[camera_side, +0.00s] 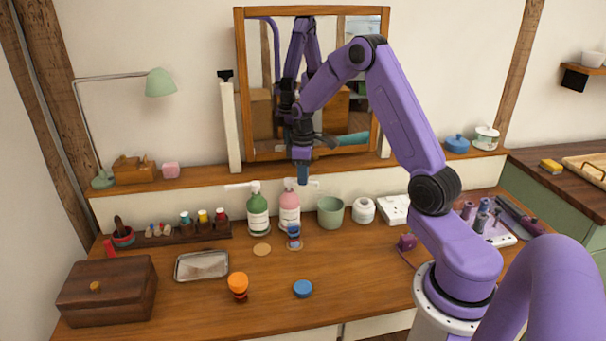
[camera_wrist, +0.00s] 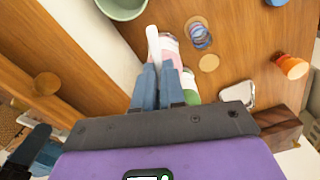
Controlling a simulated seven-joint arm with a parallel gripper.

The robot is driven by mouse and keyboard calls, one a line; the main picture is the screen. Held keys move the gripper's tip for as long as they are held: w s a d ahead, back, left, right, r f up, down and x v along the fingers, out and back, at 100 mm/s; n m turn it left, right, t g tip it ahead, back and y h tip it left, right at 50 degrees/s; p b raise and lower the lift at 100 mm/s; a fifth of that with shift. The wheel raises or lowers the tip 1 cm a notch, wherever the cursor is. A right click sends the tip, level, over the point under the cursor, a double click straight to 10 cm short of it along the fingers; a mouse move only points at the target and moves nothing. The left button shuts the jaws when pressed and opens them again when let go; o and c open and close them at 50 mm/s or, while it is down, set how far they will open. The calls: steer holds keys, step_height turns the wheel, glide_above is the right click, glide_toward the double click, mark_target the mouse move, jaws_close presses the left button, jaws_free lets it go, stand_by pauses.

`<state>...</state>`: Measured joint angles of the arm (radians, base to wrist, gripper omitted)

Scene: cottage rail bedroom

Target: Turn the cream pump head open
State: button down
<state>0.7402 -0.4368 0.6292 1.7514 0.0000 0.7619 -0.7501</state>
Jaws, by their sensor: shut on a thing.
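The pink bottle (camera_side: 289,208) stands upright at the back of the wooden desk, with a cream-white pump head (camera_side: 314,183) whose nozzle points right in the side view. My gripper (camera_side: 303,182) points down over this pump, its blue fingertips at the nozzle. In the wrist view, my gripper (camera_wrist: 158,66) has its fingers close about the white pump head (camera_wrist: 153,42), shut on it; the grip itself is partly hidden. The pink bottle (camera_wrist: 171,52) shows beyond the fingers. A green bottle (camera_side: 258,216) with a similar white pump stands just left of the pink one.
A green pot (camera_side: 330,213) and white jar (camera_side: 363,211) stand right of the bottles. A blue stacked piece (camera_side: 294,238) and cork disc (camera_side: 262,250) lie in front. Behind are a ledge and a framed mirror (camera_side: 239,85). An orange cup (camera_side: 238,284) and blue lid (camera_side: 303,288) are nearer.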

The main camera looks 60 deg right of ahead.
mark_target(291, 180)
steer(key=a+m, duration=0.1)
steer(key=m, duration=0.2)
steer(key=a+m, duration=0.1)
steer(key=m, duration=0.3)
steer(key=a+m, duration=0.2)
steer(key=m, duration=0.2)
steer(key=shift+w+r, duration=0.1)
steer(key=shift+w, duration=0.05)
steer(key=shift+w+a+m, duration=0.15)
steer(key=shift+a+m, duration=0.05)
steer(key=shift+m, duration=0.55)
steer(key=shift+w+a+m, duration=0.15)
steer(key=shift+a+m, duration=0.05)
steer(key=shift+m, duration=0.55)
steer(key=c, duration=1.2)
jaws_free()
step_height(291, 180, up, 17)
steer(key=shift+r, duration=0.2)
